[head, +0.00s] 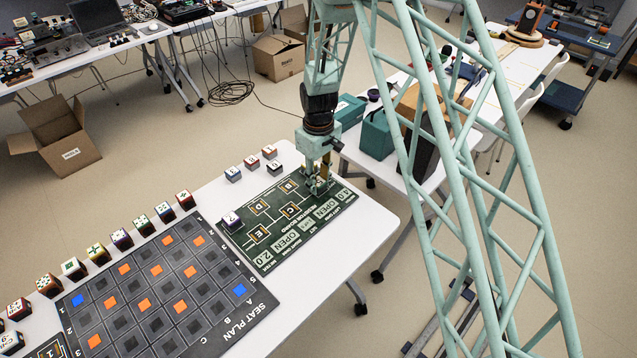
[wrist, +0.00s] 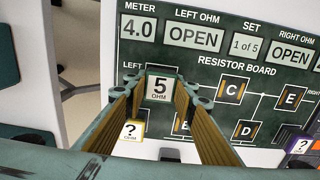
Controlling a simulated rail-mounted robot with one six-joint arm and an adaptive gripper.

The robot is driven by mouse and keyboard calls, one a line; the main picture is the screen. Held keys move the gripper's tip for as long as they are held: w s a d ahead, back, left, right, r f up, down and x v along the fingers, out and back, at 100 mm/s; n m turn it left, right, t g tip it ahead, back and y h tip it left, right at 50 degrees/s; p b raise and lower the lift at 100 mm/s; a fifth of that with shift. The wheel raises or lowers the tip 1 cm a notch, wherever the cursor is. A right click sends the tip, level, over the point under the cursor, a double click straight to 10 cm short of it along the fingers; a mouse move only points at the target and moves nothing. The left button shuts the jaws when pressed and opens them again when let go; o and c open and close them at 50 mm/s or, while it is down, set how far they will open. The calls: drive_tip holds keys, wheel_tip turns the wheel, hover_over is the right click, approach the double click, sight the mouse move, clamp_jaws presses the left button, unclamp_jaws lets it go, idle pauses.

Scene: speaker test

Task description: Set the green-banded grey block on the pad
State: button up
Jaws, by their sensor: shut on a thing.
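My gripper (head: 318,188) is low over the right end of the green resistor board (head: 297,241) in the head view. Marked pads C (wrist: 231,90), D (wrist: 245,131) and E (wrist: 291,97) look empty.
A yellow-edged "?" block (wrist: 131,130) is close beside the fingers, and a purple-edged one (wrist: 302,146) is at the board's far end. Several small blocks (head: 252,162) stand on the table behind the board. A dark seat-plan grid (head: 165,290) lies to the left.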

sight(319, 182)
drive_tip(key=shift+f, duration=0.1)
drive_tip(key=o, duration=0.8)
drive_tip(key=shift+o, duration=0.2)
wheel_tip(319, 182, up, 12)
drive_tip(key=p, duration=0.1)
drive_tip(key=shift+p, duration=0.3)
drive_tip(key=shift+r, duration=0.2)
idle(0.7)
